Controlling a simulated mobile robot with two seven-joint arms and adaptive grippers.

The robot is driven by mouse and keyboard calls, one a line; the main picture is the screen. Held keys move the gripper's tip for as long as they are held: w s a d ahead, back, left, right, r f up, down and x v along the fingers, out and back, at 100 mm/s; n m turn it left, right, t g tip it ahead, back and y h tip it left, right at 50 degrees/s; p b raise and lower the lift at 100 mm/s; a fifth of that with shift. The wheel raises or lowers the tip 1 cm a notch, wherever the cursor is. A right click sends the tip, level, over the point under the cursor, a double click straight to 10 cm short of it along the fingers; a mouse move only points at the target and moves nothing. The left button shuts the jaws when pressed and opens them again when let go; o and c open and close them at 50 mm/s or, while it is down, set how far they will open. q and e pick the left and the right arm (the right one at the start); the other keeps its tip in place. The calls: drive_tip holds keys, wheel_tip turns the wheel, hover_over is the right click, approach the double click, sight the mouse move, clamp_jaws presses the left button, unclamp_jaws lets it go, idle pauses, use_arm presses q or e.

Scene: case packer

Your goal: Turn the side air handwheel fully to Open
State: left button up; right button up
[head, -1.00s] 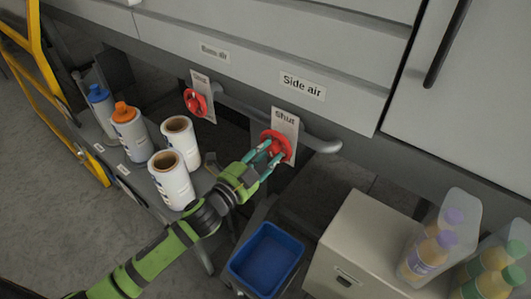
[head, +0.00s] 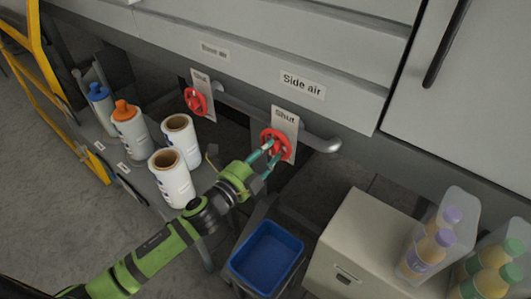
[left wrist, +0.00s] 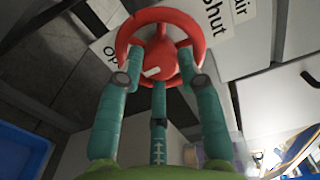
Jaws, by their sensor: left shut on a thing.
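The red side air handwheel (head: 285,138) is mounted on a pale plate (head: 285,119) marked "Shut", below the "Side air" label (head: 302,85). My left gripper (head: 265,151) reaches it from the lower left, with its teal fingers at the wheel. In the left wrist view the red wheel (left wrist: 163,16) fills the top middle, with a small white mark on its hub. My left gripper's fingers (left wrist: 160,68) are closed on the wheel there. "Shut" reads on the plate to the right, and partly hidden "Op" letters show to the left. My right gripper is not in view.
A second red handwheel (head: 195,101) sits left, below a "Base air" label (head: 214,50). Bottles and white rolls (head: 172,179) stand on a shelf near my left arm. A blue bin (head: 265,258) and a beige box (head: 355,250) stand below and right.

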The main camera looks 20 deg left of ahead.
use_arm(q)
drive_tip(key=shift+r, duration=0.15)
drive_tip(key=o, duration=1.1)
drive_tip(key=shift+d, duration=0.1)
drive_tip(key=shift+o, duration=0.2)
drive_tip(key=shift+s+f, duration=0.2)
drive_tip(key=v, duration=1.1)
drive_tip(key=shift+s+a, duration=0.2)
drive_tip(key=shift+s, duration=0.05)
